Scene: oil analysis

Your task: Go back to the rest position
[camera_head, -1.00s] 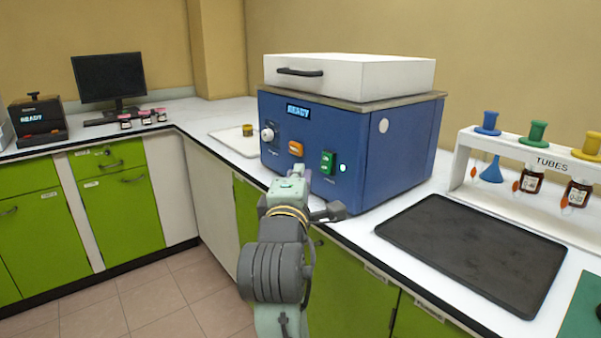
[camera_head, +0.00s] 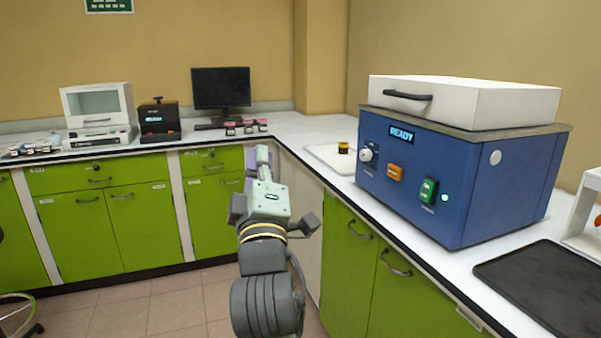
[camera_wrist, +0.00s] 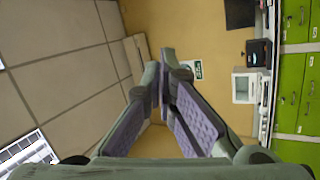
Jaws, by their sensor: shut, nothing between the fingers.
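My gripper (camera_wrist: 163,82) shows in the wrist view with its purple-padded fingers meeting at the tips, shut and empty. In the head view my gripper (camera_head: 262,158) points away from me, in front of the green cabinets (camera_head: 210,215) and left of the counter edge. It is apart from the counter and touches nothing that I can see. The wrist view is turned on its side and shows the ceiling, the far wall and the counter at the right.
A blue machine (camera_head: 440,190) with a white lid, its display reading READY, stands on the right counter. A black mat (camera_head: 545,285) lies beside it. A small dark jar (camera_head: 343,147) stands on a white tray (camera_head: 322,150). A monitor (camera_head: 221,88) stands on the far counter.

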